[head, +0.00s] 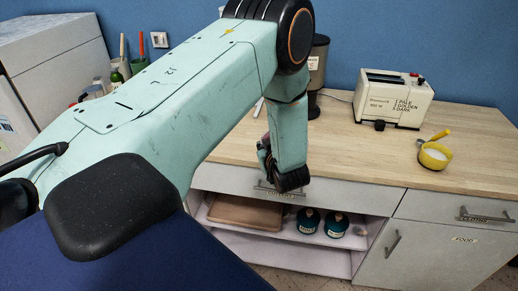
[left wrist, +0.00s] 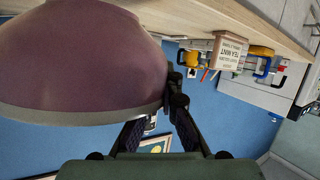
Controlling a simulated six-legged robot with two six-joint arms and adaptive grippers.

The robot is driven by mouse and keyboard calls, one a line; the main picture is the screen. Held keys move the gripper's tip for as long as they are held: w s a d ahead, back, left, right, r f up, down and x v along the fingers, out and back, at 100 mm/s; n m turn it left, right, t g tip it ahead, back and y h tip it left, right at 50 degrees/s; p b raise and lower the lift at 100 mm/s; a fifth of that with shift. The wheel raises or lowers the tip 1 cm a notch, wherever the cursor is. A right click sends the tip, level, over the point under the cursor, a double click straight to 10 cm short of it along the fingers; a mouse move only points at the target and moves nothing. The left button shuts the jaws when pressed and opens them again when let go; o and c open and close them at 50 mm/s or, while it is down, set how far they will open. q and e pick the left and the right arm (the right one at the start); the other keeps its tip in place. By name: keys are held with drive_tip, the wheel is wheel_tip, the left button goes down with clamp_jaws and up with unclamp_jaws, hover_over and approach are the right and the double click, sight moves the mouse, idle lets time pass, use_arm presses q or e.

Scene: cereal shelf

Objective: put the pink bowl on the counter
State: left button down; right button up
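The pink bowl (left wrist: 80,65) fills the upper left of the left wrist view, which is upside down. My left gripper (left wrist: 170,100) is shut on the bowl's rim, with one finger outside the wall and the other partly hidden by the bowl. The bowl is roughly upright. In the head view my left arm crosses the picture and hides the bowl; the wrist hangs by the counter's front edge. The wooden counter (head: 330,150) runs along the blue wall, and its edge also shows above the bowl in the left wrist view (left wrist: 255,27). My right gripper is not in view.
A toaster (head: 393,98), a dark canister (head: 316,70) and a yellow bowl (head: 435,155) with a spoon stand on the counter. The front middle of the counter is clear. Below, an open shelf holds a brown tray (head: 245,212) and two teal-lidded jars (head: 322,223).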

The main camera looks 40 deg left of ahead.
use_arm(q)
drive_tip(key=shift+d+r+m+t+h, duration=0.15)
drive_tip(key=shift+d+m+t+h, duration=0.15)
drive_tip(key=shift+d+m+t, duration=0.15)
drive_tip(key=shift+d+m+t+h, duration=0.15)
drive_tip(key=shift+m+t+h, duration=0.15)
drive_tip(key=shift+m, duration=0.15)
drive_tip(key=shift+w+f+m+t+h+b, duration=0.25)
drive_tip(key=shift+f+m+t+h, duration=0.15)
drive_tip(key=shift+f+m+h, duration=0.15)
drive_tip(key=shift+w+f+m+t+h+b, duration=0.1)
drive_tip(key=shift+f+m+t+h+b, duration=0.25)
drive_tip(key=shift+f, duration=0.3)
drive_tip(key=shift+w+d+f+m+t+h+b, duration=0.2)
drive_tip(key=shift+d+f+m+t+h+b, duration=0.3)
drive_tip(key=shift+d+f+m+h, duration=0.55)
drive_tip(key=s+d+f+m+h+b, duration=0.4)
drive_tip(key=s+d+m+h+b, duration=0.1)
drive_tip(key=d, duration=0.5)
drive_tip(key=s+d+f+m+h+b, duration=0.5)
drive_tip(key=s+d+h+b, duration=0.3)
drive_tip(key=d, duration=0.3)
drive_tip(key=shift+s+d+m+b, duration=0.25)
drive_tip(key=shift+s+m+b, duration=0.35)
drive_tip(key=shift+s+m, duration=0.1)
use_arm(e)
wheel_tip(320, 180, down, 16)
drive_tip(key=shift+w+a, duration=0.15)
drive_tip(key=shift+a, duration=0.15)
